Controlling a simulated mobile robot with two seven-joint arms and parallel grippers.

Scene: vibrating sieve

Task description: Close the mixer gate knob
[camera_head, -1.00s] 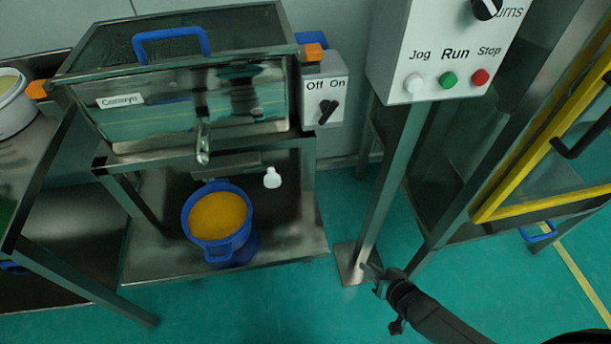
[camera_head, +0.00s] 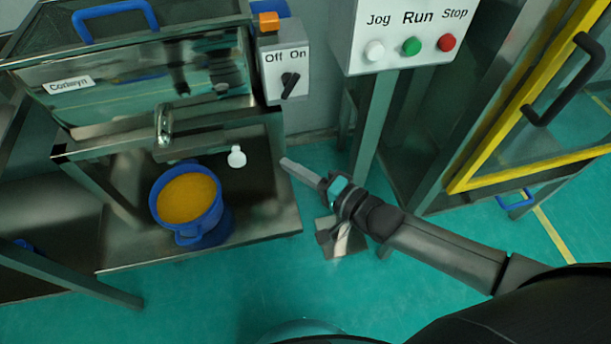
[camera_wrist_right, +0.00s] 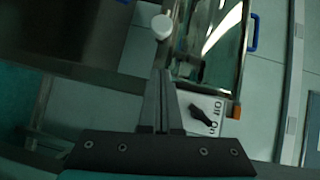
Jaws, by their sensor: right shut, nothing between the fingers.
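The white gate knob (camera_head: 237,157) sticks out below the steel mixer (camera_head: 150,95), to the right of the blue bucket. It also shows in the right wrist view (camera_wrist_right: 162,26), just beyond my fingertips in the picture. My right gripper (camera_head: 287,163) reaches in from the right with its fingers pointing at the knob. The fingers are shut and empty, with a visible gap between them and the knob in the head view. In the right wrist view the closed fingers (camera_wrist_right: 161,74) point up towards it. My left gripper is not in view.
A blue bucket (camera_head: 160,215) of orange material stands on the lower shelf (camera_head: 255,225). An Off/On switch box (camera_head: 285,70) hangs at the mixer's right side. A Jog/Run/Stop panel (camera_head: 405,35) on a post (camera_head: 372,125) stands behind my right arm. A yellow-framed door (camera_head: 478,165) is at right.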

